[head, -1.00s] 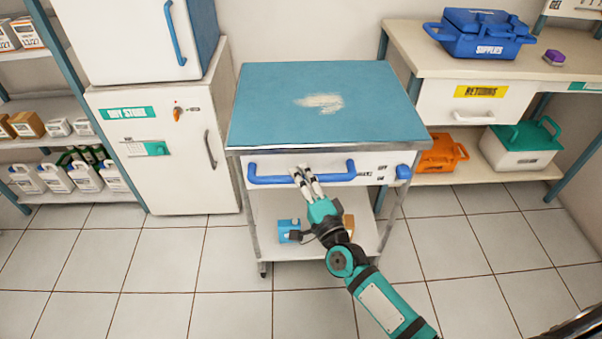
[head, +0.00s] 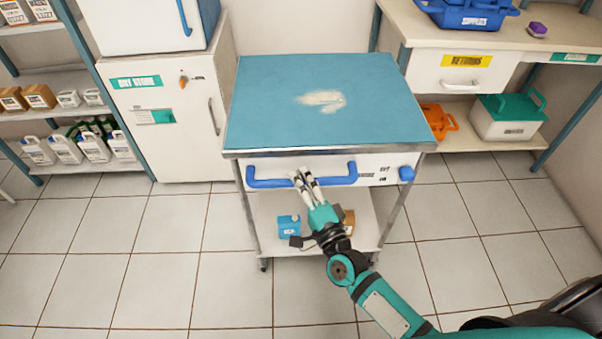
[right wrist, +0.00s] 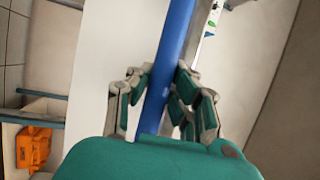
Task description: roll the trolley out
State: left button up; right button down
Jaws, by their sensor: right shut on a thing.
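The trolley has a blue top (head: 285,110) with a pale worn patch, a white front with a blue bar handle (head: 270,182), a blue knob (head: 406,174) at the right, and a lower shelf (head: 266,210). In the right wrist view the fingers (right wrist: 160,88) close around the blue bar (right wrist: 176,45). A blue box (head: 288,227) and a brown item (head: 348,222), partly hidden by my arm, sit on the lower shelf. My left gripper is not in view.
A white cabinet (head: 165,110) stands to the left, beside shelving with bottles (head: 65,148). A bench (head: 400,25) with a drawer (head: 465,88) stands to the right, with an orange box (head: 438,122) and a green-lidded box (head: 508,118) below. The tiled floor in front (head: 150,280) is clear.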

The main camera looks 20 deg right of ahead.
jog(key=shift+s+f, duration=0.2)
jog(key=shift+s, duration=0.1)
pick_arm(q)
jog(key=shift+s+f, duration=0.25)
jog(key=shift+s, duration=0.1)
pick_arm(e)
jog(key=shift+s+a+f, duration=0.1)
jog(key=shift+a+f, duration=0.05)
jog(key=c, duration=1.6)
grip_release()
jog(key=o, duration=0.4)
jog(key=shift+s, duration=0.2)
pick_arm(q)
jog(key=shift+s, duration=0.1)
pick_arm(e)
jog(key=shift+o, duration=0.2)
jog(key=shift+w+r, duration=0.1)
jog(key=shift+r, duration=0.1)
jog(key=v, duration=1.2)
